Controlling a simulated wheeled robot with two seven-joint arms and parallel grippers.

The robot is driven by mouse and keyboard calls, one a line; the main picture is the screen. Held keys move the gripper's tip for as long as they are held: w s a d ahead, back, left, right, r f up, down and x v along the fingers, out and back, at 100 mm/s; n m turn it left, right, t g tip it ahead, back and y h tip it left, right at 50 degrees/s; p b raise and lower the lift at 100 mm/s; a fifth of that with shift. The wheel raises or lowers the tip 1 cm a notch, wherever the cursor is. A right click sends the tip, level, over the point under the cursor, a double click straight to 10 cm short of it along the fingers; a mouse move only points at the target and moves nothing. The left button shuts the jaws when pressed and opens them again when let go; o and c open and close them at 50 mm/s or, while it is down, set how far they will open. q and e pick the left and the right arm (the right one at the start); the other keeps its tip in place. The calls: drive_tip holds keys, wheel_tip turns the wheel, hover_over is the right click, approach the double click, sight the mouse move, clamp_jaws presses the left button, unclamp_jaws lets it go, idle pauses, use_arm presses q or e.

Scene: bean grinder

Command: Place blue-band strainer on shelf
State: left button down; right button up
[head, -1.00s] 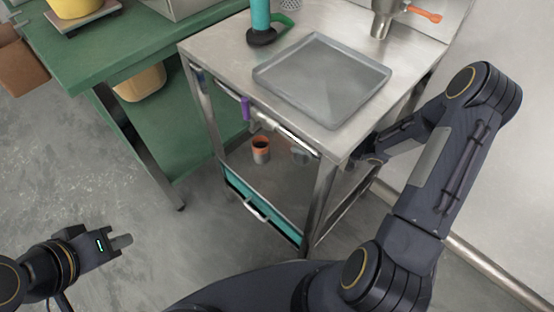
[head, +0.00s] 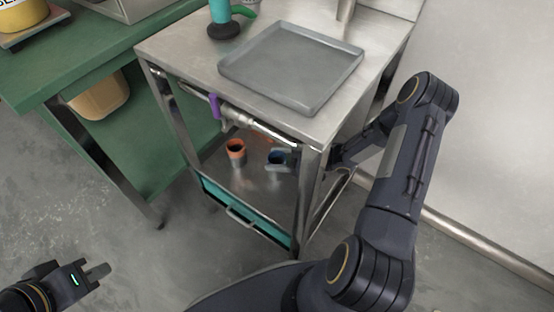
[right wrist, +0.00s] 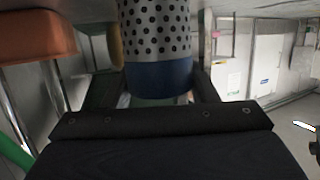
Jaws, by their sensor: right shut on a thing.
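The blue-band strainer (head: 276,158) shows small and partly hidden in the head view, inside the steel cart under its top. In the right wrist view, its perforated metal body and dark blue band (right wrist: 158,78) sit between the fingers of my right gripper (head: 289,158). That gripper is shut on the strainer. The cart's lower shelf (head: 262,184) is below it; I cannot tell whether the strainer touches the shelf. My left gripper (head: 98,271) is at the lower left over the floor, away from the cart; its finger gap is not clear.
An orange-band container (head: 236,150) stands on the lower shelf, left of the blue-band strainer. Cart legs and the front rail (head: 262,128) with a purple-handled tool (head: 214,106) frame the opening. A grey tray (head: 292,66) lies on top. A teal drawer (head: 240,214) is below.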

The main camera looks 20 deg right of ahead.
drive_tip(key=shift+f, duration=0.15)
drive_tip(key=o, duration=1.3)
drive_tip(key=shift+o, duration=0.2)
drive_tip(key=shift+s+d+r, duration=0.1)
drive_tip(key=shift+d+r, duration=0.1)
drive_tip(key=shift+r, duration=0.15)
drive_tip(key=p+v, duration=0.3)
drive_tip(key=v, duration=0.8)
drive_tip(key=shift+s+d, duration=0.15)
drive_tip(key=shift+s, duration=0.05)
